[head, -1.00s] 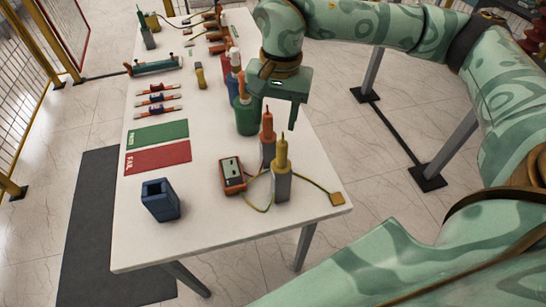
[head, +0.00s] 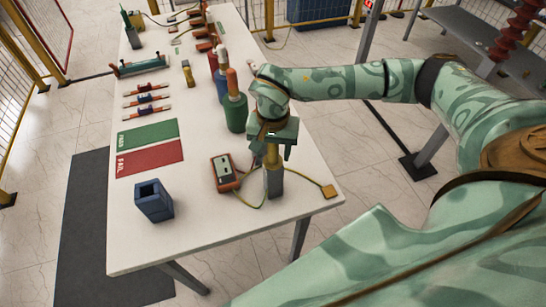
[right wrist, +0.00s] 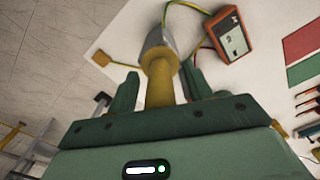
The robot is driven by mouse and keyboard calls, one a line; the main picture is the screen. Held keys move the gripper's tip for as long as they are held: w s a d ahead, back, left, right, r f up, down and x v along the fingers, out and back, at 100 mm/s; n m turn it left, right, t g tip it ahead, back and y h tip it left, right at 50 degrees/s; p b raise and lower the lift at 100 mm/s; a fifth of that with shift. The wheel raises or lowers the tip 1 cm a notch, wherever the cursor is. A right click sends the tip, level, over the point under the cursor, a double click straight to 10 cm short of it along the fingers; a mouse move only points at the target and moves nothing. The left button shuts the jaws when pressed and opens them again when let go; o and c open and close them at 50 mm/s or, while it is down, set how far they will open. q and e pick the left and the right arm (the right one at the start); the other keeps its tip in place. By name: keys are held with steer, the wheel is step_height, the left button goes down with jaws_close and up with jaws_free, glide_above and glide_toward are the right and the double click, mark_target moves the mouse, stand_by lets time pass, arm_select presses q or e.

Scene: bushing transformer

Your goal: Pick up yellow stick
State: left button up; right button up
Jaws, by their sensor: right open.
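The yellow stick (head: 273,156) stands upright in a grey holder (head: 274,184) near the table's front right. My right gripper (head: 273,145) is over the stick, with its fingers on either side of it. In the right wrist view, the yellow stick (right wrist: 159,88) runs between the two open fingers of my right gripper (right wrist: 160,86), with its lower end in the grey holder (right wrist: 158,46). The stick's upper end is hidden by the gripper body. My left gripper is not in view.
A meter (head: 224,172) lies left of the holder, with a cable to a small yellow plate (head: 329,192). A green bottle (head: 235,112) stands behind. A blue open box (head: 154,201) stands at the front left. Green (head: 150,134) and red (head: 150,158) mats lie flat.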

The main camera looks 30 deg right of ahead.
steer(key=shift+f, duration=0.6)
steer(key=c, duration=1.1)
steer(key=shift+r, duration=0.15)
